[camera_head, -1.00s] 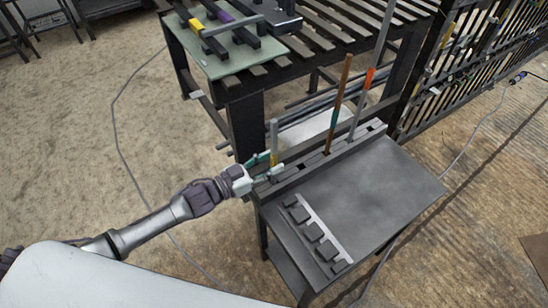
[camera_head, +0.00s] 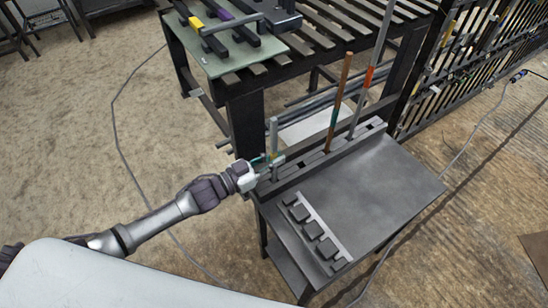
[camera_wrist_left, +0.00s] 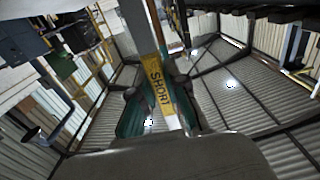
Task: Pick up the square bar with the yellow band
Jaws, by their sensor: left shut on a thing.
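The square bar with the yellow band (camera_head: 273,134) stands upright at the left end of the dark slotted rack (camera_head: 318,163). Its lower end appears to be still in the rack. In the left wrist view, the yellow band (camera_wrist_left: 158,84) shows the word SHORT and sits between the green-padded fingers. My left gripper (camera_head: 268,162) reaches in from the left and is shut on the bar near its band. The fingers partly hide the band in the head view. My right gripper is not in view.
A brown rod (camera_head: 339,100) and a tall grey rod with an orange band (camera_head: 368,78) stand in the same rack. A bare dark tabletop (camera_head: 365,195) lies in front, with a notched holder (camera_head: 318,235) at its left. A slatted table (camera_head: 325,35) stands behind.

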